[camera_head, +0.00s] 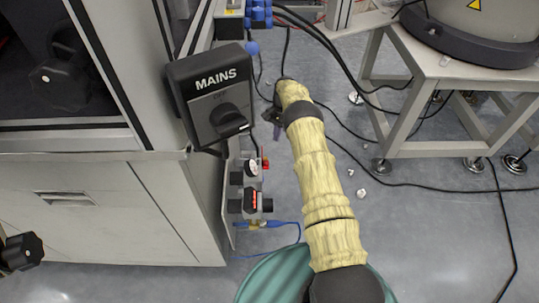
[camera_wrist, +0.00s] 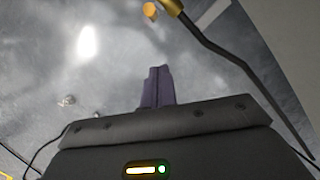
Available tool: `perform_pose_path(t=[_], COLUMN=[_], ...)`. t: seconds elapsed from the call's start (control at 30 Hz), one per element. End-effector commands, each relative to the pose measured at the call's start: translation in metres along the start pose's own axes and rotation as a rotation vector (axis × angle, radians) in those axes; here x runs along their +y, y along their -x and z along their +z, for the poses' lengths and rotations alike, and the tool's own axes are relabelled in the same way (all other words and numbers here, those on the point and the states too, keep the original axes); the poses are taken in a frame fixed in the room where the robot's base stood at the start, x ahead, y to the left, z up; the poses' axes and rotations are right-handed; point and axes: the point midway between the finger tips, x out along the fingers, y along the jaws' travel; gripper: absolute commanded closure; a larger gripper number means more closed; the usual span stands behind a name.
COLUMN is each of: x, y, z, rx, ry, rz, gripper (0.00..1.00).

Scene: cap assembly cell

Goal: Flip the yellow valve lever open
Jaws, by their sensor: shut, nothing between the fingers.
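My gripper (camera_head: 277,131) hangs at the far end of my yellow-sleeved arm, right of the valve assembly and apart from it. In the wrist view its purple fingers (camera_wrist: 157,88) are together with nothing between them, over grey floor. The valve assembly (camera_head: 250,190) is on the cabinet's side below the MAINS box, with dark round parts, a small red part and a blue hose at its bottom. I cannot make out a yellow lever on it for certain; a small yellowish fitting (camera_head: 254,224) shows near the hose.
The MAINS switch box (camera_head: 210,95) juts from the cabinet (camera_head: 110,205) at the left. A white metal stand (camera_head: 455,75) is at the right. Black cables (camera_head: 440,185) cross the floor. Open floor (camera_head: 420,245) is at the lower right.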

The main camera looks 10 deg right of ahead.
Motion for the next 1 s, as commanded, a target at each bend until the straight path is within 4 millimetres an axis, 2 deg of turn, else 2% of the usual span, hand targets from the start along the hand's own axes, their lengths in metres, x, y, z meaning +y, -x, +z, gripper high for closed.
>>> perform_pose_path(t=[0.03, 0.33, 0.4, 0.8, 1.0], x=[0.0, 0.0, -0.001, 0.0, 0.0], y=[-0.015, -0.066, -0.06, -0.067, -0.068], z=[-0.001, 0.0, 0.006, 0.033, 0.039], rx=[-0.001, -0.001, 0.0, -0.001, 0.001], ry=[0.0, 0.001, 0.001, 0.001, 0.001], rz=[0.002, 0.002, 0.0, 0.0, 0.0], gripper=[1.0, 1.0, 1.0, 1.0, 1.0])
